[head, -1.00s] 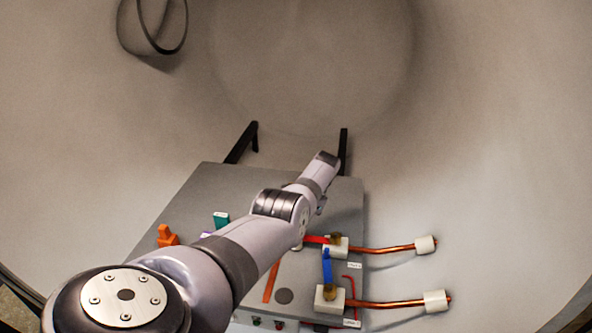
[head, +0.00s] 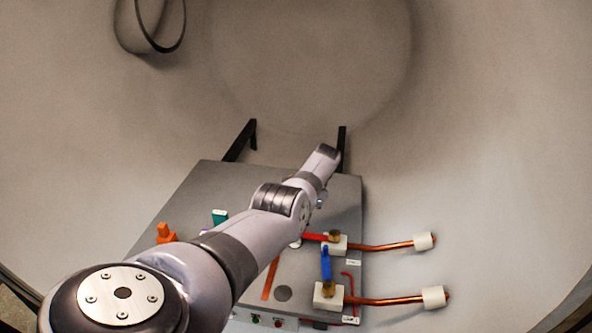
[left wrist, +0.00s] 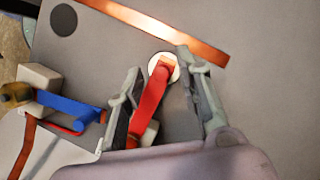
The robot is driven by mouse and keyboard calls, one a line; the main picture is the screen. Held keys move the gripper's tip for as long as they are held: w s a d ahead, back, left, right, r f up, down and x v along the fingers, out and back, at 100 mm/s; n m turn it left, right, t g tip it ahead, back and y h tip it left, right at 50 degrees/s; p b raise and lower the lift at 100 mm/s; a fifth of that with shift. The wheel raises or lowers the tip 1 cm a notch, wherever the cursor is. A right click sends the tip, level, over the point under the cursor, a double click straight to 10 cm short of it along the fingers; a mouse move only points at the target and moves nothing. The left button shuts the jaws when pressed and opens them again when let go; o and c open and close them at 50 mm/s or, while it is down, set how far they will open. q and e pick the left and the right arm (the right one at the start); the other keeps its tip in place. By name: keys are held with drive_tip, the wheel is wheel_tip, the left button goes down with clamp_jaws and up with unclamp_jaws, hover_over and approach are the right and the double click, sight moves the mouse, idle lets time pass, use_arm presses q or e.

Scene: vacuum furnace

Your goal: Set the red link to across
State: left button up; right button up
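The red link (head: 314,237) is a flat red bar in the head view. Its right end is at the brass knob of the rear white block (head: 336,246), and it points left across the panel. A gap shows on the right side; contact on the left is unclear. My right gripper is out of view.
A blue link (head: 325,264) lies between the rear block and the front white block (head: 328,296). Copper rods (head: 385,247) lead right to white end pieces. An orange piece (head: 165,234) and a green piece (head: 219,216) stand on the grey panel (head: 200,190). A curved chamber wall surrounds everything.

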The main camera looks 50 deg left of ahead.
use_arm(q)
drive_tip(key=v, duration=0.6)
idle(0.5)
